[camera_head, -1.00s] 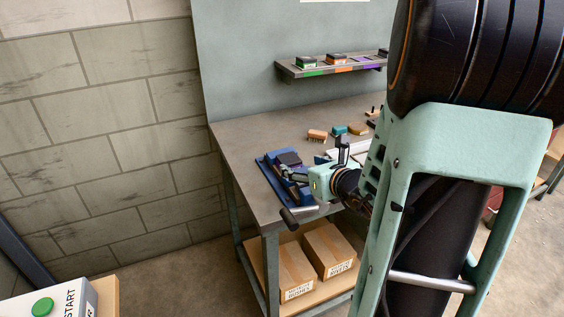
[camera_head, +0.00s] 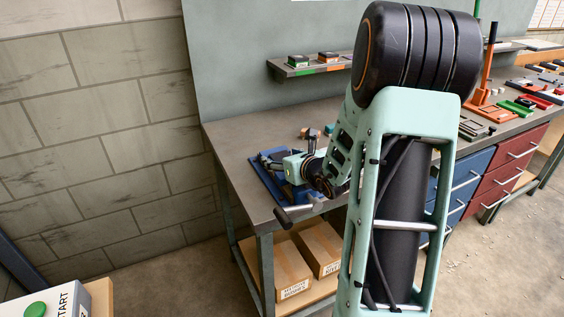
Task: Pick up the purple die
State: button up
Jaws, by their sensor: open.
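My gripper (camera_head: 272,161) is low over the blue fixture (camera_head: 262,184) near the left end of the workbench. Its black fingers point left, and it is open. It looks small here, and I cannot tell whether anything lies between the fingers. I cannot make out the purple die for certain now. The dark purplish block seen on the blue fixture earlier is hidden or merged with the dark fingers.
The workbench (camera_head: 237,130) stands against a grey panel. A crank handle (camera_head: 297,213) juts past the bench's front edge. My arm hides the bench middle. An orange press (camera_head: 486,95) stands right.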

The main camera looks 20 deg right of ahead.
jog(key=shift+c, duration=0.7)
grip_shut()
jog(key=shift+r, duration=0.15)
